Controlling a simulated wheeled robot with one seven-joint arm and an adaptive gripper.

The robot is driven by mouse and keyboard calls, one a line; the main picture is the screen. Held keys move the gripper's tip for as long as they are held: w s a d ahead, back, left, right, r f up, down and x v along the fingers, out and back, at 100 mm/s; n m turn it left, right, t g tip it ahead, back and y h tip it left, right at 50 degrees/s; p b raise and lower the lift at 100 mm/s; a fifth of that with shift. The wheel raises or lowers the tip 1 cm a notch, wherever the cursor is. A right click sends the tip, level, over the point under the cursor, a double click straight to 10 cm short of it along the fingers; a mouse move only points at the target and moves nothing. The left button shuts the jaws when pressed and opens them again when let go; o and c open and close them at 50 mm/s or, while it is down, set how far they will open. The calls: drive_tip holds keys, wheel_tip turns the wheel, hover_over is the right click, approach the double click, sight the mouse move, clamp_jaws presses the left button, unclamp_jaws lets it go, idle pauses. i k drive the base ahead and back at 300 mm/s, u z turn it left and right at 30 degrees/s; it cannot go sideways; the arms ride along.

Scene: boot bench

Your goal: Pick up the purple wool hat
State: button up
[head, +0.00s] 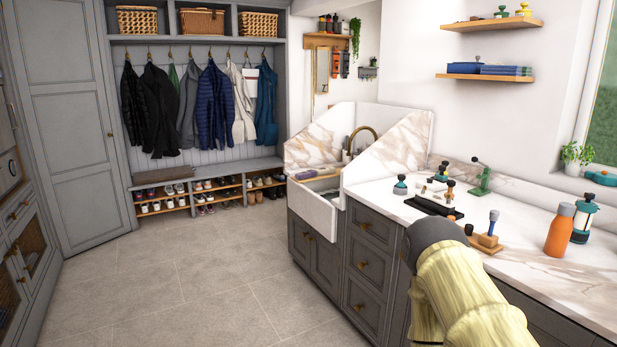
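I cannot clearly make out a purple wool hat. A small, dull purple item (305,174) lies at the left end of the sink, too small to identify. My arm, pale yellow with a dark grey joint, rises at the lower right in front of the counter. My gripper does not show clearly in this view.
The bench (210,175) stands at the back, with shoes below and coats above. A white sink (315,205) and marble counter (400,205) run along the right. An orange bottle (560,230) and a teal lantern (584,218) stand there. The tiled floor (200,280) is clear.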

sight(311, 172)
drive_tip(key=u, duration=0.25)
drive_tip(key=i, duration=1.05)
drive_tip(key=u, duration=0.45)
drive_tip(key=i, duration=1.6)
drive_tip(key=z, duration=0.35)
drive_tip(key=i, duration=1.7)
drive_tip(key=z, duration=0.5)
